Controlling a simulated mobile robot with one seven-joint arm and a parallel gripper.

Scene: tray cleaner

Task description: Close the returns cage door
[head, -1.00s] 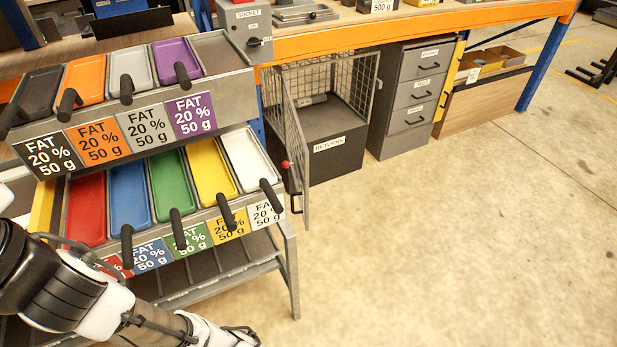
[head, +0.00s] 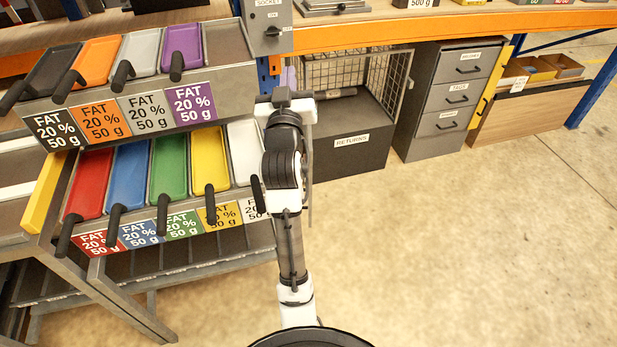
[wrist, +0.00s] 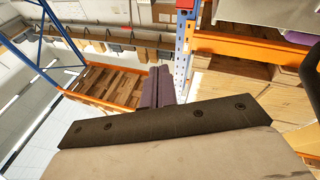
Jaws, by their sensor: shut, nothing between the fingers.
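The returns cage (head: 394,82) is a wire-mesh enclosure under the orange-edged bench. The cage door (head: 310,190) stands open, swung out toward me. It shows almost edge-on as a thin grey strip, and my arm hides most of it and its red knob. My gripper (wrist: 155,87) is shut and empty in the wrist view, its purplish fingers pointing away from the camera. In the head view it is mostly hidden beyond my raised arm, near the cage's left side. I cannot tell whether it touches the door.
The tray rack (head: 190,215) with coloured trays and black handles stands left, close beside my arm. A grey drawer unit (head: 448,95) stands right of the cage. The bench (head: 400,33) runs above the cage. The floor in front and to the right is clear.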

